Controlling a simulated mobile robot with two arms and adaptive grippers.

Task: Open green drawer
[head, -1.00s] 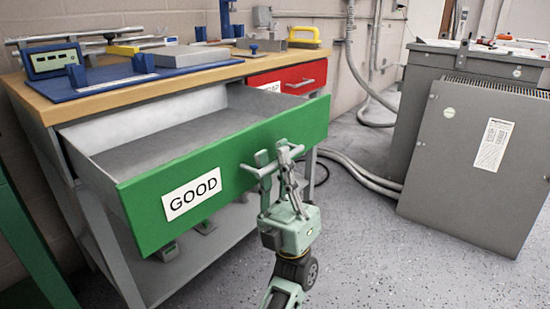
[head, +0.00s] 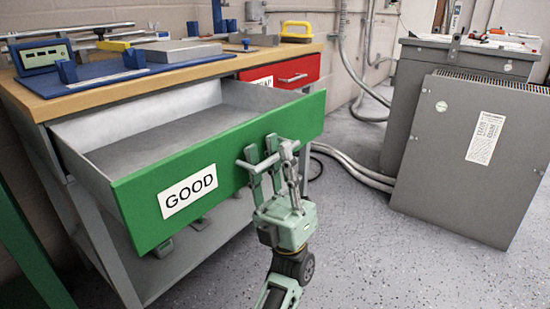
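The green drawer (head: 235,158) is pulled well out of the workbench, with a white "GOOD" label (head: 188,191) on its front. Its grey inside (head: 165,135) looks empty. The fingers are spread apart and look open, with the handle bar at the fingertips. Whether they still touch the bar is hard to tell. The fingers hide much of the handle.
The red drawer (head: 308,68) beside it is closed. Blue fixtures (head: 110,82) and tools lie on the wooden benchtop (head: 60,107). A grey transformer cabinet (head: 470,185) stands at right, with conduits (head: 350,170) on the floor. Floor is free in front at right.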

